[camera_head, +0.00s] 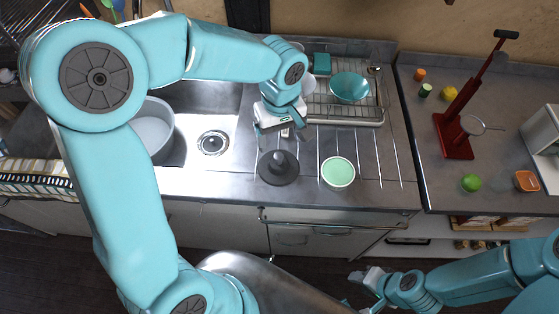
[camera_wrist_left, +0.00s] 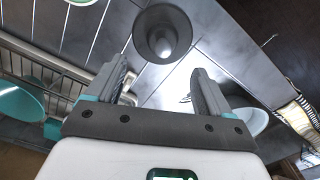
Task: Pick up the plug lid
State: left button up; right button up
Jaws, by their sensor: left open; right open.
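The plug lid (camera_head: 278,167) is a dark grey disc with a raised knob, lying on the steel counter to the right of the sink drain (camera_head: 213,142). In the left wrist view the plug lid (camera_wrist_left: 162,34) is beyond my fingertips, roughly between them. My left gripper (camera_head: 284,130) is open and empty, above the counter on the lid's far side; its spread fingers (camera_wrist_left: 160,76) also show in the wrist view. My right gripper (camera_head: 365,285) is low in front of the counter, away from the lid; nothing shows in it.
A mint green bowl (camera_head: 338,172) stands just right of the lid. A dish rack (camera_head: 332,112) with a teal bowl (camera_head: 349,86) is behind. A grey basin (camera_head: 152,130) is in the sink at left. A red press (camera_head: 456,120) stands on the right counter.

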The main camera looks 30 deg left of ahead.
aim_at(279, 156)
pick_arm(q)
jog(key=f, duration=0.4)
jog(key=shift+s+f, duration=0.25)
jog(key=shift+f, duration=0.05)
notch_tip(279, 156, down, 6)
jog(key=shift+a+r+p, duration=0.1)
jog(key=shift+p, duration=0.2)
jog(key=c, duration=1.1)
